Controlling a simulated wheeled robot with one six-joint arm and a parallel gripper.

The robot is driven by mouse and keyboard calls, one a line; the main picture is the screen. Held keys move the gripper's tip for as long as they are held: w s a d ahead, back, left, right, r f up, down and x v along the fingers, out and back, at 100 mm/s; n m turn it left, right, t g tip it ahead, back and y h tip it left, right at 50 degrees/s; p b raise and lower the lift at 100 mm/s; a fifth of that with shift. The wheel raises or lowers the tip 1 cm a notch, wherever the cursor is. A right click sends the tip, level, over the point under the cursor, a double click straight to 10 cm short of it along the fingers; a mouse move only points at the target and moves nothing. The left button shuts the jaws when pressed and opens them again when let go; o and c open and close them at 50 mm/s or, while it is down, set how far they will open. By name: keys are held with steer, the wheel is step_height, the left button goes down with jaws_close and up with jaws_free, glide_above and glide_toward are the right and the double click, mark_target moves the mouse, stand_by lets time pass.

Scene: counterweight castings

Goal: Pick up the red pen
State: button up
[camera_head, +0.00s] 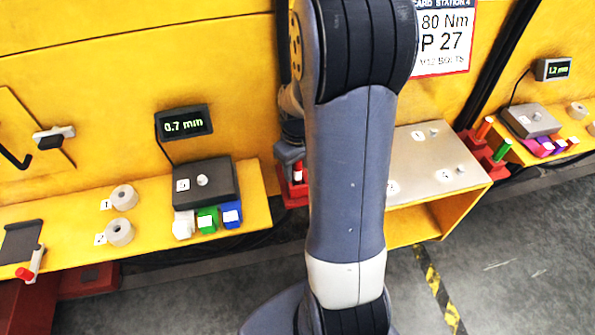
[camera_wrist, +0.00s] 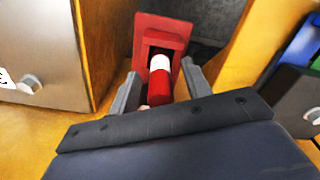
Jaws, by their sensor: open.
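The red pen (camera_wrist: 159,86) has a white band and stands in a red holder (camera_wrist: 172,27) in the wrist view. In the head view the red pen (camera_head: 298,175) shows small beside my arm, in the red holder (camera_head: 290,199). My gripper (camera_wrist: 161,82) is open, with one finger on each side of the pen in the wrist view. I cannot tell whether either finger touches it. In the head view my gripper (camera_head: 289,152) is at the holder, partly hidden by my arm.
A metal-topped yellow cabinet (camera_head: 424,143) is right of the holder. A yellow shelf (camera_head: 258,195) with a dark gauge box (camera_head: 205,184) and coloured blocks is on the left. Another red holder (camera_head: 476,149) has an orange pen (camera_head: 484,128) and a green pen (camera_head: 502,150).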

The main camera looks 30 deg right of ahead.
steer(key=shift+f, duration=0.9)
jaws_close()
